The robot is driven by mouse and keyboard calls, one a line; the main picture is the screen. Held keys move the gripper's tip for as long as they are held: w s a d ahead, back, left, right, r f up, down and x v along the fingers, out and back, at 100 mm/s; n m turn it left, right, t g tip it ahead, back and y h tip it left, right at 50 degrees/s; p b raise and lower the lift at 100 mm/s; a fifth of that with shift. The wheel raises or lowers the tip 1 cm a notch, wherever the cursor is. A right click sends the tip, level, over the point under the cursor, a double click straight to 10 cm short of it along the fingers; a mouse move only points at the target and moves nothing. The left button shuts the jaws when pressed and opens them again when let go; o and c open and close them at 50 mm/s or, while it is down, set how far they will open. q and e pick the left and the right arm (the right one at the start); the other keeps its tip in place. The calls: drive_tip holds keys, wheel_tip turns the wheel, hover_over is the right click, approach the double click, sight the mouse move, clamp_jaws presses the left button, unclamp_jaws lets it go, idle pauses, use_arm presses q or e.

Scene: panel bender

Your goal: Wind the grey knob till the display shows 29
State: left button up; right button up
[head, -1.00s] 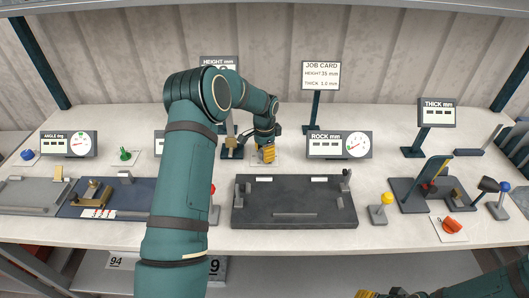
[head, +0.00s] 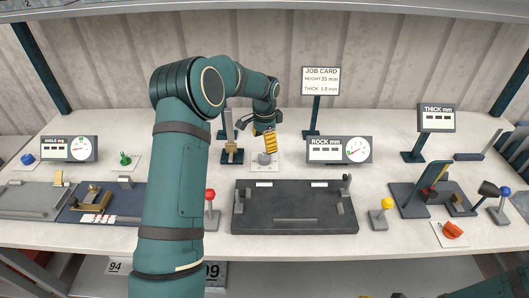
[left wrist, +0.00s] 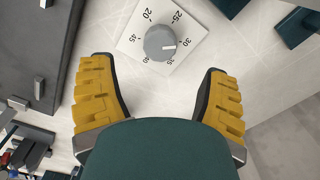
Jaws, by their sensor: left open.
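The grey knob (head: 264,157) stands on a white plate at the back middle of the table. In the left wrist view the knob (left wrist: 160,42) has a white mark pointing right, roughly toward the 30 on its dial plate (left wrist: 132,38). My left gripper (head: 270,143) is just above and behind the knob. In the left wrist view its yellow fingers (left wrist: 162,98) are spread wide and empty, with the knob beyond them, not between them. Only a sliver of my right gripper (head: 366,295) shows at the bottom edge.
A job card (head: 320,80) reads height 35 mm, thick 1.0 mm. The ROCK display (head: 325,149) stands to the right of the knob. A dark bed plate (head: 295,222) lies in front. A red-topped lever (head: 210,195) stands beside my left arm.

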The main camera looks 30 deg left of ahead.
sight(265, 156)
use_arm(q)
drive_tip(key=shift+r, duration=2.3)
